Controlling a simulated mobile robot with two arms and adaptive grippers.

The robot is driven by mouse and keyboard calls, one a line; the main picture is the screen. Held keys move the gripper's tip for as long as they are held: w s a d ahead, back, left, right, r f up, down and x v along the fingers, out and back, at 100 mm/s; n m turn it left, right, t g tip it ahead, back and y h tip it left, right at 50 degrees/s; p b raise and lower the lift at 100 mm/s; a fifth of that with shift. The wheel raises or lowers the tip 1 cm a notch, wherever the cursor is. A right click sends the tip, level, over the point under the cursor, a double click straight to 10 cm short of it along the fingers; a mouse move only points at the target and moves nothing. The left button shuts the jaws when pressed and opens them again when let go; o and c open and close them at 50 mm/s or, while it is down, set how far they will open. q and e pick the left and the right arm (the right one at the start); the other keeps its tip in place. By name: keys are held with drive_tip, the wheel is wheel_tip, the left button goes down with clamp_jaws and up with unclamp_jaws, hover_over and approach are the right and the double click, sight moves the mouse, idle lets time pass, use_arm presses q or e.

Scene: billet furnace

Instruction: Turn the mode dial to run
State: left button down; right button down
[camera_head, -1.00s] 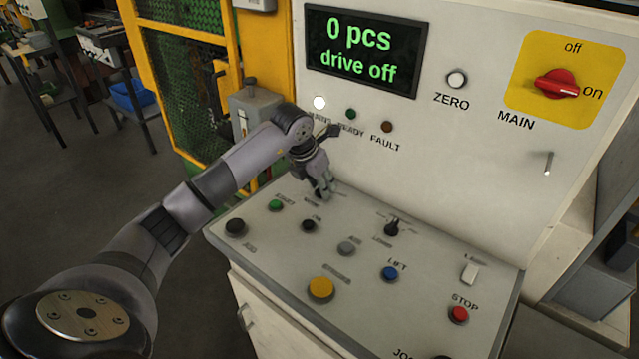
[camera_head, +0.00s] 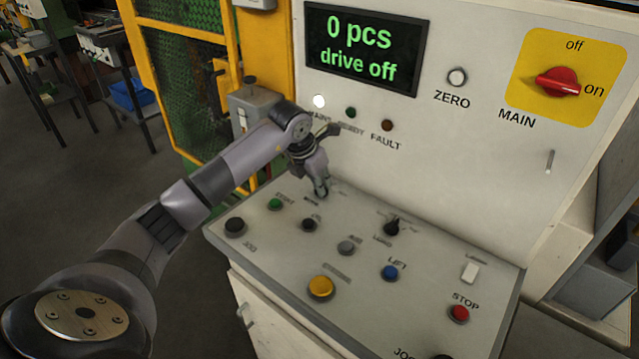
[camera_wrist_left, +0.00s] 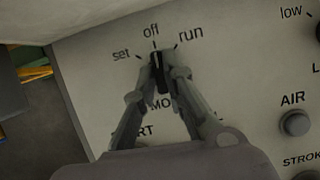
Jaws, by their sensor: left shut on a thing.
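The mode dial (camera_wrist_left: 158,62) is a small black knob with a white pointer line, seen in the left wrist view under the labels set, off and run. Its line points at off. My left gripper (camera_wrist_left: 163,72) is shut on the dial, one finger on each side of it. In the head view my left gripper (camera_head: 321,192) reaches down onto the back left of the sloped control panel (camera_head: 270,255) and hides the dial. My right gripper is not in view.
Near the gripper sit a green start button (camera_head: 275,203), a black button (camera_head: 308,224) and another black selector (camera_head: 391,227). A display (camera_head: 362,50) reads "0 pcs, drive off". The red main switch (camera_head: 558,82) points to on.

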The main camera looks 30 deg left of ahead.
use_arm(q)
drive_tip(key=m+h+b, duration=0.1)
drive_tip(key=m, duration=0.2)
drive_tip(key=shift+w+a+b, duration=0.1)
drive_tip(key=shift+a+b, duration=0.1)
drive_tip(key=shift+b, duration=0.2)
drive_tip(key=shift+w+a+m+g+h+b, duration=0.1)
drive_tip(key=shift+m+g+h+b, duration=0.3)
drive_tip(key=shift+m, duration=0.95)
drive_tip(key=shift+m+g+h+b, duration=0.25)
drive_tip(key=shift+m+h, duration=0.25)
drive_tip(key=shift+m, duration=0.85)
drive_tip(key=shift+r, duration=0.1)
drive_tip(key=c, duration=1.7)
unclamp_jaws()
drive_tip(key=shift+o, duration=0.2)
